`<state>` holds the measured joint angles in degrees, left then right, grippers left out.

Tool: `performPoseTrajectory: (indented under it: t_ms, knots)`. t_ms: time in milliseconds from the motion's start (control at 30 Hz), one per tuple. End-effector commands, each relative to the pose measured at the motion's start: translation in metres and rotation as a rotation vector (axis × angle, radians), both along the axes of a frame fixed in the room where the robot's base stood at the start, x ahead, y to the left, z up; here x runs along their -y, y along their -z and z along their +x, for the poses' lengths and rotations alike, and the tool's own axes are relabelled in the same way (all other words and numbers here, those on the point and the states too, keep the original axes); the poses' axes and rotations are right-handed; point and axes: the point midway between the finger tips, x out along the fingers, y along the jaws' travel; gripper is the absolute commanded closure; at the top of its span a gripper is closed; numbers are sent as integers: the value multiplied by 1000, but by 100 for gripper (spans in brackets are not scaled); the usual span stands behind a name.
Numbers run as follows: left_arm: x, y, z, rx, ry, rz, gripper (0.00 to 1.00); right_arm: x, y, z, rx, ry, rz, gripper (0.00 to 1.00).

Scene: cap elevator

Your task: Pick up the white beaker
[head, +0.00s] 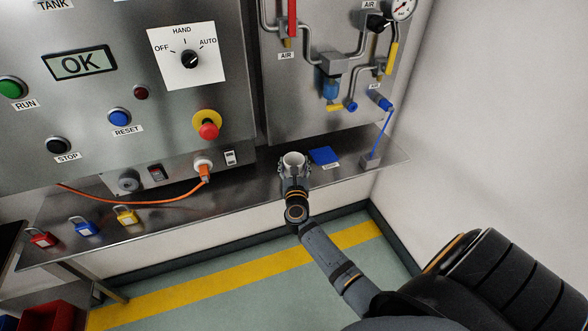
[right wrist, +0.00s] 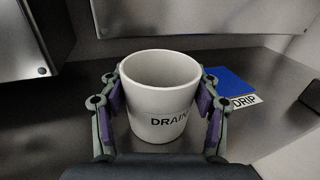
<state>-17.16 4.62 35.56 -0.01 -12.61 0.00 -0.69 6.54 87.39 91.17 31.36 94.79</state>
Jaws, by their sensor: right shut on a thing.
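The white beaker (right wrist: 159,95) stands upright in the right wrist view, labelled "DRAIN" on its side, with its open top toward me. I cannot tell whether the beaker's base touches the shelf. My left gripper is not in view.
A blue pad (head: 324,156) labelled "DRIP" lies just right of the beaker. Red (head: 42,239), blue (head: 87,228) and yellow (head: 126,217) padlocks sit on the shelf (head: 230,195) at left. An orange cable (head: 130,203) runs along it. Panels with controls and pipes rise behind.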

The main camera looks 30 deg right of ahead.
Motion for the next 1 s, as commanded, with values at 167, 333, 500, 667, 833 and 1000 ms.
performPoseTrajectory:
  t_ms: [167,333,500,667,833,1000]
  knots:
    - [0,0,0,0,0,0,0,0,0,0,0,0,0,67]
    - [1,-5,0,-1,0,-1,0,0,-5,0,1,0,-1,67]
    - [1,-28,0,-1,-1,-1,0,0,-30,0,1,0,-1,67]
    - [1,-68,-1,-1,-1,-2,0,-10,-67,-18,-1,0,3,67]
    - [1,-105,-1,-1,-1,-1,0,-30,-104,-55,-4,0,5,67]
    - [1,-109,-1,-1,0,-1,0,-51,-116,-94,-2,2,5,67]
